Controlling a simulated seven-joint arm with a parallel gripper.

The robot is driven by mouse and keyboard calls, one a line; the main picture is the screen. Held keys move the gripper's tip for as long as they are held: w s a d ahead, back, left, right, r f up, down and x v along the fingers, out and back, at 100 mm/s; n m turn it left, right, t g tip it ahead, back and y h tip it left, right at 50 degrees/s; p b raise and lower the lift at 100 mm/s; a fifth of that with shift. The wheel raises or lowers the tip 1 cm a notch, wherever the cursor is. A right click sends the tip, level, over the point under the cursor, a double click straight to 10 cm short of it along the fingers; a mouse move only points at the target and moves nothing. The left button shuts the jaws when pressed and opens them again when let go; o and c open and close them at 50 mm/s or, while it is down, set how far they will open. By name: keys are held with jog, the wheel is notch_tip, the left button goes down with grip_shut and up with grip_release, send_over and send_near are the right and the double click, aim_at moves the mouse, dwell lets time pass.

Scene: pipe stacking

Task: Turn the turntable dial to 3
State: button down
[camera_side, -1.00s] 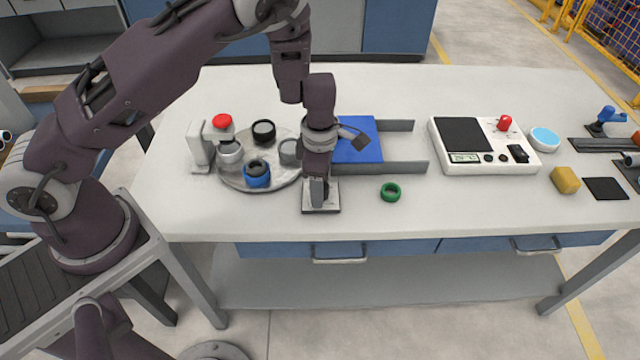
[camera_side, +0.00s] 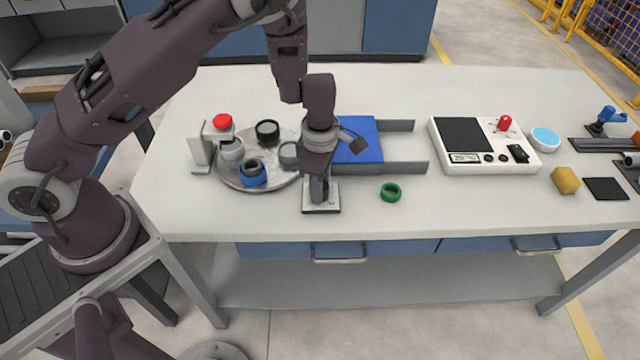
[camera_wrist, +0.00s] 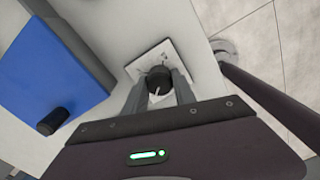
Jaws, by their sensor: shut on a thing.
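The dial is a dark round knob (camera_wrist: 159,80) with a light pointer line, on a small pale square plate (camera_side: 321,208) near the table's front edge. My gripper (camera_side: 320,197) points down over the plate, and its fingers (camera_wrist: 160,92) are shut on the knob. The dial's numbers are too small to read, so its setting cannot be told. The turntable (camera_side: 283,178) is a round grey disc to the left, carrying a blue ring (camera_side: 252,175), a black ring (camera_side: 267,131) and grey pipe pieces (camera_side: 231,150).
A press-like stand with a red knob (camera_side: 222,121) overhangs the turntable's left side. A blue block (camera_side: 358,142) between grey rails is behind my gripper. A green ring (camera_side: 391,191) lies to the right. A white device (camera_side: 483,146) stands farther right.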

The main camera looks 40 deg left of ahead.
jog(key=m, duration=0.4)
jog(key=shift+m, duration=0.3)
jog(key=m, duration=0.3)
jog(key=shift+w+m, duration=0.1)
jog(key=shift+m, duration=0.2)
jog(key=m, duration=0.4)
jog(key=shift+m, duration=2)
jog(key=c, duration=1)
grip_release()
